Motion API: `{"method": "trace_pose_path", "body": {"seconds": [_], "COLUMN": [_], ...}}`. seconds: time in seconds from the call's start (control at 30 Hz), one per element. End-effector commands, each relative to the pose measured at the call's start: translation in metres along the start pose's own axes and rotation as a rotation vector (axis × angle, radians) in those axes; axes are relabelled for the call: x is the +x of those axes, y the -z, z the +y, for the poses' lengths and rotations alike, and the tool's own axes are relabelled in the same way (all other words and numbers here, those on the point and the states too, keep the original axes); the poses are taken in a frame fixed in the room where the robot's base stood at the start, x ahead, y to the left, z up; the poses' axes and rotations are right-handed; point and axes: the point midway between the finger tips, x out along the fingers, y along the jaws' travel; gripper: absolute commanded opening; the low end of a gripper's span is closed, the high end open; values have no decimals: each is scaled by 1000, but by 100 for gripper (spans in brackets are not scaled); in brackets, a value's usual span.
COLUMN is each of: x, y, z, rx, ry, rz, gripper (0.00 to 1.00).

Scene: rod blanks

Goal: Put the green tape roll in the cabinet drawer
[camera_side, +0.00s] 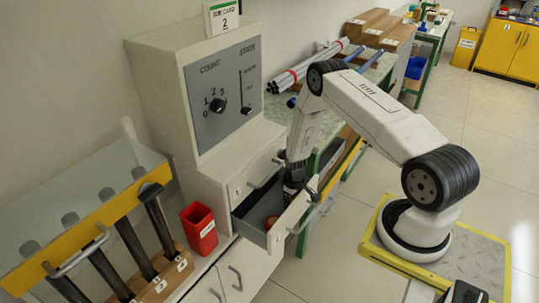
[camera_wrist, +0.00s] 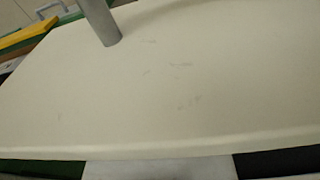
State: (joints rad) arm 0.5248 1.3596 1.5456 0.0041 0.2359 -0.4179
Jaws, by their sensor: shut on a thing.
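The cabinet drawer (camera_side: 252,229) stands pulled out, below a second, closed drawer. A small orange-brown round thing (camera_side: 271,221) lies in it. My gripper (camera_side: 312,196) is down at the drawer's front panel, on its outer side. It appears shut on the drawer handle, though its fingertips are small and partly hidden in the side view. The wrist view shows a pale panel (camera_wrist: 180,90) very close, with a grey post (camera_wrist: 102,22) at its top. I cannot make out the green tape roll in either view.
A white control cabinet (camera_side: 222,95) with a dial rises behind the drawers. A red bin (camera_side: 199,226) stands left of the drawer. A yellow-edged rack (camera_side: 100,215) with dark tubes is at far left. A workbench with pale pipes (camera_side: 310,66) lies behind my arm.

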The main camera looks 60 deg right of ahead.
Motion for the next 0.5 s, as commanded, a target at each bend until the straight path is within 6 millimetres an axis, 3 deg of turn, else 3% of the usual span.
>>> {"method": "trace_pose_path", "body": {"seconds": [0.5], "x": [9], "y": [0], "z": [0], "rx": [0], "ry": [0], "rz": [1], "gripper": [18]}}
